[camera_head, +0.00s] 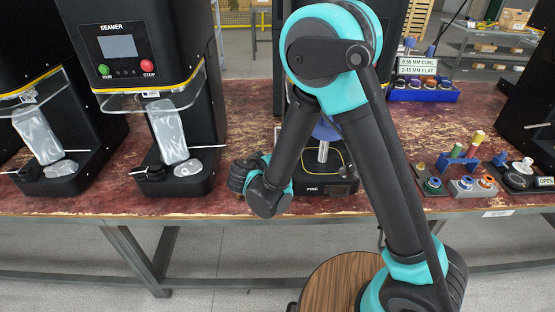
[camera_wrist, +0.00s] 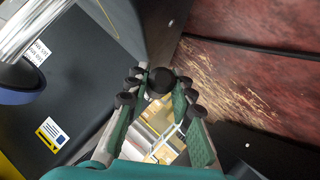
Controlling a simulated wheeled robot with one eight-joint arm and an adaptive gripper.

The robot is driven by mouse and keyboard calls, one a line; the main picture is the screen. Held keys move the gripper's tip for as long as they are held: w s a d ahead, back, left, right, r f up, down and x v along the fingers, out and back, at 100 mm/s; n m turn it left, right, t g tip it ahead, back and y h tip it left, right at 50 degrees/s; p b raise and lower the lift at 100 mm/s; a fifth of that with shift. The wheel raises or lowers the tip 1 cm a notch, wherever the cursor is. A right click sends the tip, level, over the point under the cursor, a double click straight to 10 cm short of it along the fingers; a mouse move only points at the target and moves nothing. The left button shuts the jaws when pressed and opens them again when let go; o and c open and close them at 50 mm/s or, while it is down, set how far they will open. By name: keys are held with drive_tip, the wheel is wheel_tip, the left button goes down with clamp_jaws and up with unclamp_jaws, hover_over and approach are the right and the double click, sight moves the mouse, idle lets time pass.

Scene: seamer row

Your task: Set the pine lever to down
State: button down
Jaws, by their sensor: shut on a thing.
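The pine machine (camera_head: 328,190) is a black base with a name plate and a steel post on the bench, partly behind my arm. In the wrist view, my gripper (camera_wrist: 160,92) has its two green fingers closed around a black round knob (camera_wrist: 160,80), apparently the end of the pine lever. The lever's shaft is hidden, so its angle cannot be told. In the head view, my wrist is low at the left of the machine; the fingertips and the lever are hidden there.
A seamer (camera_head: 137,55) with a clear guard stands left on the red worn bench (camera_head: 240,110). A blue bin (camera_head: 425,94) and small trays of coloured parts (camera_head: 463,186) are on the right. A round wooden stool (camera_head: 335,285) stands in front.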

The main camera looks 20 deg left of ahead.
drive_tip(key=shift+f, duration=0.1)
drive_tip(key=c, duration=1.3)
unclamp_jaws()
drive_tip(key=v, duration=1.2)
